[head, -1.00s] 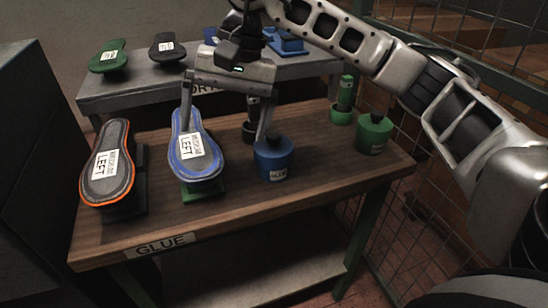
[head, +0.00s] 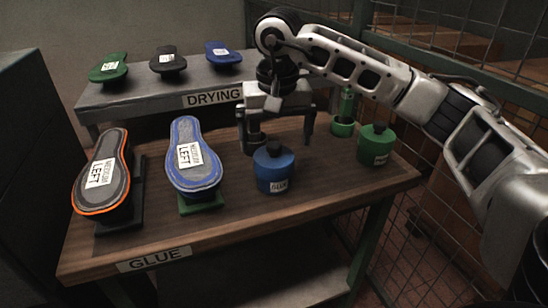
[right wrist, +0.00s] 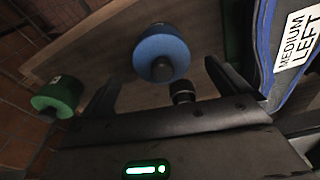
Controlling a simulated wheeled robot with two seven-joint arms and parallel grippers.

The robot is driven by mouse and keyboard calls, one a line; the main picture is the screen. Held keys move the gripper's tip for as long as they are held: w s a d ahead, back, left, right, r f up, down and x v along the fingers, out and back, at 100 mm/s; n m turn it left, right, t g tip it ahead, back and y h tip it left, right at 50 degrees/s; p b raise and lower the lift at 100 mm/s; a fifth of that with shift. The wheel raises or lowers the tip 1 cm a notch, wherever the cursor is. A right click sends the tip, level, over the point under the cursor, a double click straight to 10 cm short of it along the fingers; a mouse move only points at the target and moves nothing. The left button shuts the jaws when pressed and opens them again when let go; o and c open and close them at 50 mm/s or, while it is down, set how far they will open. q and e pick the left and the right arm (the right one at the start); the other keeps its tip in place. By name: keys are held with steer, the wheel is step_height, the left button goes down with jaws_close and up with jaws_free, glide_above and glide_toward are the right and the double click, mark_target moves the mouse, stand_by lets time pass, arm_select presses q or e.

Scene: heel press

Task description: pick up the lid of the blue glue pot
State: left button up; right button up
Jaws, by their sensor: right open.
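The blue glue pot (head: 275,172) stands upright on the wooden glue table, with a label on its front. Its lid, with a dark knob (head: 273,149), sits on top. My right gripper (head: 277,142) is open and empty, pointing down just above and behind the pot, with one finger to each side of the lid in the picture. In the right wrist view the blue pot (right wrist: 152,45) and its dark knob (right wrist: 162,69) show between the two spread fingers, apart from both. My left gripper is not in view.
A green pot (head: 377,146) and a green holder (head: 345,118) stand at the right. A blue-rimmed sole (head: 193,175) and an orange-rimmed sole (head: 103,185) lie on stands at left. The drying shelf (head: 140,97) is behind.

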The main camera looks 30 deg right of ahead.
mark_target(274, 145)
steer(key=f, duration=0.2)
steer(key=w+f, duration=0.1)
steer(key=f, duration=0.2)
steer(key=shift+d, duration=0.2)
steer(key=c, duration=0.7)
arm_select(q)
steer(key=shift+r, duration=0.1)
arm_select(e)
steer(key=shift+r, duration=0.1)
arm_select(q)
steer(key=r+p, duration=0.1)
steer(key=p, duration=0.2)
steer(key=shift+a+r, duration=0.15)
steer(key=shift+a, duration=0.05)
arm_select(e)
step_height(274, 145, up, 18)
